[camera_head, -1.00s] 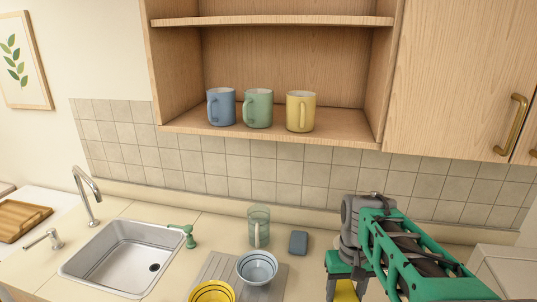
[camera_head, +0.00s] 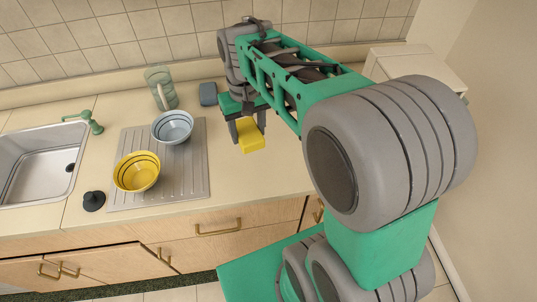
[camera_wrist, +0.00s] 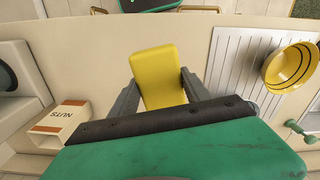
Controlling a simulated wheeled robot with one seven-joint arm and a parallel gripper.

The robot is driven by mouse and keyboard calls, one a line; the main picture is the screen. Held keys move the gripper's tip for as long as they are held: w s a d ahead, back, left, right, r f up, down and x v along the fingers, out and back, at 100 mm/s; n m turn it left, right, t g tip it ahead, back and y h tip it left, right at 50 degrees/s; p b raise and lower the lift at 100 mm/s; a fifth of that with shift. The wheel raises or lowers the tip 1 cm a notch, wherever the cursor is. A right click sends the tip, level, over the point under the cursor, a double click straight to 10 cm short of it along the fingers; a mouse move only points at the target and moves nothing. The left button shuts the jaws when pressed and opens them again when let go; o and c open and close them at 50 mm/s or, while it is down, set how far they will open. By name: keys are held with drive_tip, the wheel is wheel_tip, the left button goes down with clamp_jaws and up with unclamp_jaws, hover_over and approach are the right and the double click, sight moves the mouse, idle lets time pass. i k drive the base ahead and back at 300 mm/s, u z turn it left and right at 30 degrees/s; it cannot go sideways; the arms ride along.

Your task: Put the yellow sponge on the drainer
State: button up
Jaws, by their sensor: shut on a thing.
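The yellow sponge (camera_head: 250,136) is between the fingers of my gripper (camera_head: 246,130), which is shut on it. In the wrist view the sponge (camera_wrist: 158,76) sticks out past both fingertips. In the head view it appears held above the counter, to the right of the drainer. The drainer (camera_head: 196,176) is a grey ribbed board on the counter. The drainer (camera_wrist: 226,72) also shows in the wrist view, right of my gripper.
A blue-grey block (camera_head: 208,94) and a glass mug (camera_head: 160,88) stand behind the drainer. A black stopper (camera_head: 93,201) lies left of it, near the sink (camera_head: 35,165). A box marked NUTS (camera_wrist: 62,122) shows in the wrist view.

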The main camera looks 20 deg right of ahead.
sight(190, 179)
drive_tip(key=k, duration=0.5)
drive_tip(key=u, duration=1.9)
drive_tip(key=i, duration=1.15)
drive_tip(key=z, duration=1.95)
